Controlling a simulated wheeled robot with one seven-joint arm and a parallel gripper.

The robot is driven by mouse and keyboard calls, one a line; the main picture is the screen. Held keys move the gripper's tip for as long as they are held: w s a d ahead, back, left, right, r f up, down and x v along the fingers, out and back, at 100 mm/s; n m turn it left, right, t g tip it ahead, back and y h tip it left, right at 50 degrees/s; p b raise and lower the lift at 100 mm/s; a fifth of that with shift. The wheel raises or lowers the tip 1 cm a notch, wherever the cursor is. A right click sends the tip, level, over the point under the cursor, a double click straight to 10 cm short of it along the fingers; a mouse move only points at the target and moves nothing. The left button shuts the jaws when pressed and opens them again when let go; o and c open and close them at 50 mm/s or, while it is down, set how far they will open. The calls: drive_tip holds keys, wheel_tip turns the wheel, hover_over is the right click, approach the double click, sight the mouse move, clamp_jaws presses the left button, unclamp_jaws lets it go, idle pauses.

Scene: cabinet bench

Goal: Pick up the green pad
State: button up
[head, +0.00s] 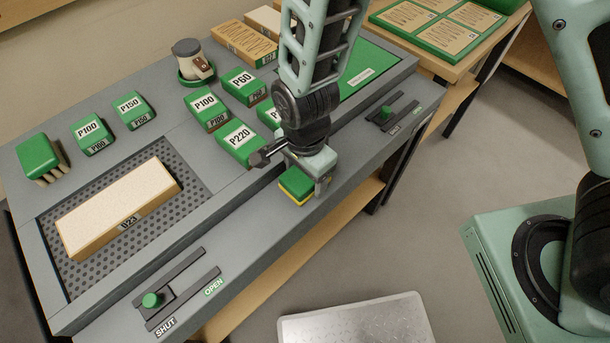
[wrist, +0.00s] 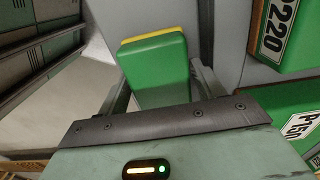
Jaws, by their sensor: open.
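The green pad (head: 297,184) is a small green block with a yellow layer along its edge. It is at the bench's front edge, right under my gripper (head: 303,173). In the wrist view the pad (wrist: 157,72) lies between the two fingers of my gripper (wrist: 160,88), which are spread on either side of it. Thin gaps seem to show beside the pad, but contact is hard to tell. The pad's near end is hidden by my gripper's body in the wrist view.
Green blocks labelled P220 (head: 240,145), P100 and P60 stand just behind and left of my gripper. A wooden block (head: 118,205) lies on a perforated panel. Sliders (head: 152,300) lie along the front edge.

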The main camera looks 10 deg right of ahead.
drive_tip(key=c, duration=0.7)
wheel_tip(320, 180, up, 10)
drive_tip(key=shift+r, duration=0.1)
